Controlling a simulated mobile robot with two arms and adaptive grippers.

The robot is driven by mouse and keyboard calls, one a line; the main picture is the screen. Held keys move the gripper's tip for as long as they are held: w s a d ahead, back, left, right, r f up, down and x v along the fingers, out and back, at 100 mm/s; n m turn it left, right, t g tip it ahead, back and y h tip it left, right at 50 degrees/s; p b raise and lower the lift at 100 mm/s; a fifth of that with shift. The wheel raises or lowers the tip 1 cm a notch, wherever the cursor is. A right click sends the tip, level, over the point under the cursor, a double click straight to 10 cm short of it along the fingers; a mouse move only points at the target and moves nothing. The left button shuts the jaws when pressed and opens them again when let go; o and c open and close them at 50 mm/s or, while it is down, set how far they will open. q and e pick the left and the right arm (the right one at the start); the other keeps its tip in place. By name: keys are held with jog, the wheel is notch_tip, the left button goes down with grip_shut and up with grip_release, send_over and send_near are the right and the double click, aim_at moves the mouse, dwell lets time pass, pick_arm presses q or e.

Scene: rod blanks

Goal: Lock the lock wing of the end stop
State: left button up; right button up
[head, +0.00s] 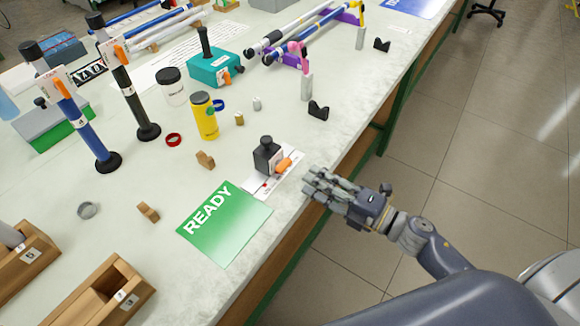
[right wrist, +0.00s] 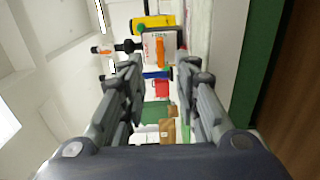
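The end stop (head: 266,157) is a small dark block with a black knob on top, standing on a white card beside the green READY mat. Its orange lock wing (head: 284,164) sticks out on the side toward my right gripper. In the right wrist view the end stop (right wrist: 148,43) shows a pale face, with the orange wing (right wrist: 160,51) ahead, beyond the fingertips. My right gripper (head: 312,182) is open and empty at the table's edge, a little apart from the wing; its spread fingers also show in the right wrist view (right wrist: 166,78). My left gripper is not in view.
The green READY mat (head: 224,222) lies left of the gripper. A yellow bottle (head: 204,116), a black clip (head: 318,111) and small wooden blocks (head: 205,160) stand nearby. Blue (head: 88,135) and black (head: 133,105) upright posts are at left.

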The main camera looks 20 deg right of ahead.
aim_at(288, 167)
jog(key=p+x, duration=0.1)
jog(key=x, duration=0.6)
jog(key=shift+w+a, duration=0.2)
jog(key=shift+w, duration=0.15)
grip_shut()
